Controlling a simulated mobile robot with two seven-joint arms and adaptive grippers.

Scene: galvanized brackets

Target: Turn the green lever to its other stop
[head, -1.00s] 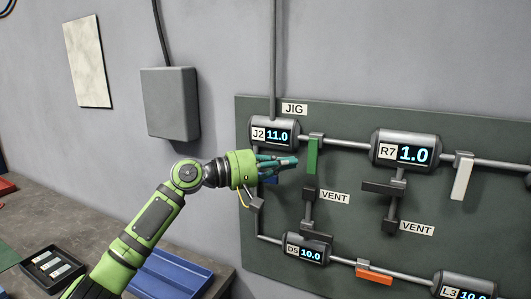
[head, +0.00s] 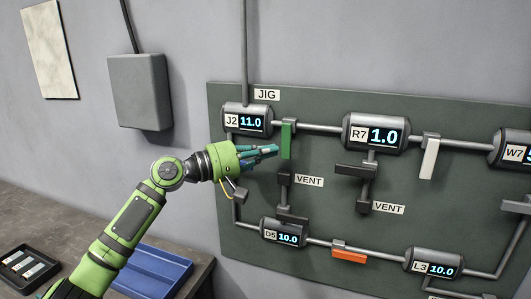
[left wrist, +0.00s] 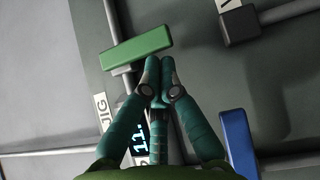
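The green lever (head: 287,140) hangs straight down from the pipe between the J2 display (head: 247,121) and the R7 display (head: 375,135). In the left wrist view the green lever (left wrist: 136,48) lies across the upper middle, just beyond the fingertips. My left gripper (head: 276,149) is just left of the green lever in the head view. In the left wrist view my left gripper (left wrist: 160,66) has its fingertips drawn together with nothing seen between them. Whether a fingertip touches the lever I cannot tell. My right gripper is not in view.
A blue lever (left wrist: 237,145) stands right of the fingers in the left wrist view. A white lever (head: 429,158), an orange lever (head: 349,256) and dark vent levers (head: 356,170) are on the same panel (head: 320,205). A blue tray (head: 157,271) lies on the bench below.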

